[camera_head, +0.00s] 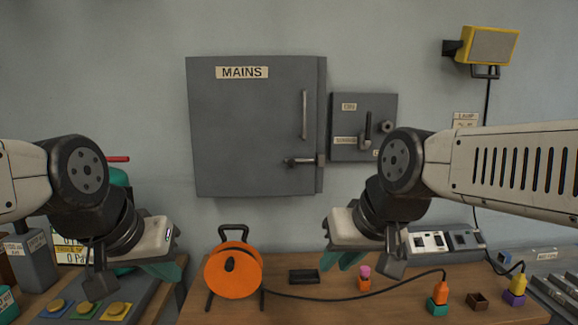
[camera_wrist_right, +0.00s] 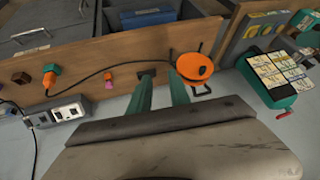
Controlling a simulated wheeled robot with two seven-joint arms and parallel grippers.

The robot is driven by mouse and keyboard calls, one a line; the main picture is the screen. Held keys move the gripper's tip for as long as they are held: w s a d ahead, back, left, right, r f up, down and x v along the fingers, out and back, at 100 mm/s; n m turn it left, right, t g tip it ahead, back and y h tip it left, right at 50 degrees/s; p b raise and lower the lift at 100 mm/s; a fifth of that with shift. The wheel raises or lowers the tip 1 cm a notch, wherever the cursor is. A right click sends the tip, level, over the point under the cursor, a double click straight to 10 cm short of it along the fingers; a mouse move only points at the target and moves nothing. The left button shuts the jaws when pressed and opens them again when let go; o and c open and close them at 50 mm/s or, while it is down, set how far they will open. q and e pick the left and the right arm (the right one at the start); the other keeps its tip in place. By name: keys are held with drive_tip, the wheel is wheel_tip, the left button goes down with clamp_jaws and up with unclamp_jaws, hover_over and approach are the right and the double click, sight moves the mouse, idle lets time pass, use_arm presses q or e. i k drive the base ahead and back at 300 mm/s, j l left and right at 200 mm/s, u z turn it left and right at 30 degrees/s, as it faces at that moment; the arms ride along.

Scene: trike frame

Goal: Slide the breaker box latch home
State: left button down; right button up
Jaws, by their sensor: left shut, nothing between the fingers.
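The grey breaker box (camera_head: 245,130), labelled MAINS, is on the wall with its door closed. A vertical handle (camera_head: 304,114) is on its right side. Below it, a horizontal latch bolt (camera_head: 300,161) with a knob at its left end points toward a catch (camera_head: 320,160) at the door's right edge. I cannot tell how far the bolt is inside the catch. My right gripper (camera_head: 345,260) is below and right of the latch in the picture, apart from it. Its teal fingers (camera_wrist_right: 163,88) are spread and empty in the right wrist view. My left gripper (camera_head: 165,268) is shut and empty, lower left of the box.
A smaller grey box (camera_head: 362,127) with a lever and knob is right of the breaker box. The wooden bench (camera_head: 335,300) below holds an orange cable reel (camera_head: 233,270), a black tray (camera_head: 304,276), a pink-and-orange item (camera_head: 365,278), plugs and a socket panel (camera_head: 440,243).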

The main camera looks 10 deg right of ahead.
sight(291, 161)
drive_tip(key=j+z, duration=0.35)
drive_tip(key=k+j+z, duration=0.1)
drive_tip(key=j+z, duration=0.3)
drive_tip(key=j, duration=0.15)
